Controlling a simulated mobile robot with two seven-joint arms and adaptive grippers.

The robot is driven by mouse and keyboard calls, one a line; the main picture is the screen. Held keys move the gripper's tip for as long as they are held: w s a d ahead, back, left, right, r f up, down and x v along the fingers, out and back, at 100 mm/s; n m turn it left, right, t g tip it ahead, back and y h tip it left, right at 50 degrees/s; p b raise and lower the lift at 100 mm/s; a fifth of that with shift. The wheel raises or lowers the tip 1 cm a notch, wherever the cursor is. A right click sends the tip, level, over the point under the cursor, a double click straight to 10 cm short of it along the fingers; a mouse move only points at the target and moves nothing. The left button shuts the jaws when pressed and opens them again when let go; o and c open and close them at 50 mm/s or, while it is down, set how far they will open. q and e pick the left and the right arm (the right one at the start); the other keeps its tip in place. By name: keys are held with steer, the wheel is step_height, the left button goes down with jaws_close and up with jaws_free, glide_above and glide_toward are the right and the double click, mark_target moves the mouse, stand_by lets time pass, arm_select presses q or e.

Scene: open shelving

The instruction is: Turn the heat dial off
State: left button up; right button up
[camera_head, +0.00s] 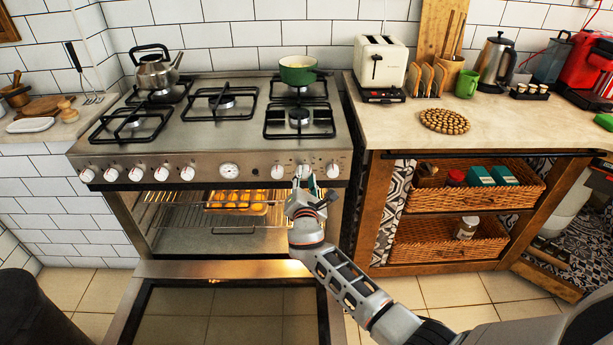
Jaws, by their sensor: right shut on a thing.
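The stove (190,60) has a row of white dials along its front panel, with a round gauge (229,170) in the middle. My right gripper (308,184) is at the right part of this panel, shut on a dial (304,171), which its fingers partly hide. Dials stand close on both sides, one to the left (277,172) and one to the right (332,170). The dial's exact angle is too small to tell. My left gripper is not in view.
The oven door (225,268) hangs open below my right gripper. A tray of yellow-orange food (237,202) sits on the rack (175,216) in the lit oven. A kettle (155,70) and green pot (297,69) stand on the burners. A counter (400,122) is at the right.

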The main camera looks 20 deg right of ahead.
steer(key=n, duration=0.1)
steer(key=n+p, duration=0.1)
steer(key=shift+w+d+r+n, duration=0.1)
steer(key=shift+r+n, duration=0.2)
steer(key=shift+r, duration=0.1)
steer(key=n+h+p, duration=0.1)
steer(key=n, duration=0.2)
steer(key=n+p, duration=0.1)
steer(key=n, duration=0.1)
steer(key=shift+f+n, duration=0.15)
steer(key=shift+n, duration=0.15)
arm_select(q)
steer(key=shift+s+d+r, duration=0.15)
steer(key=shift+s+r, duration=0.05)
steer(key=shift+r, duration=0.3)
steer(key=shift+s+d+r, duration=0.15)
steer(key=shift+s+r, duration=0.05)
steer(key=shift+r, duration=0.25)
arm_select(e)
steer(key=shift+n, duration=0.4)
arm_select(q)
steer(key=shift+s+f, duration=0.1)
arm_select(e)
steer(key=o, duration=1.1)
steer(key=shift+f, duration=0.1)
steer(key=shift+a+f, duration=0.1)
steer(key=shift+a, duration=0.1)
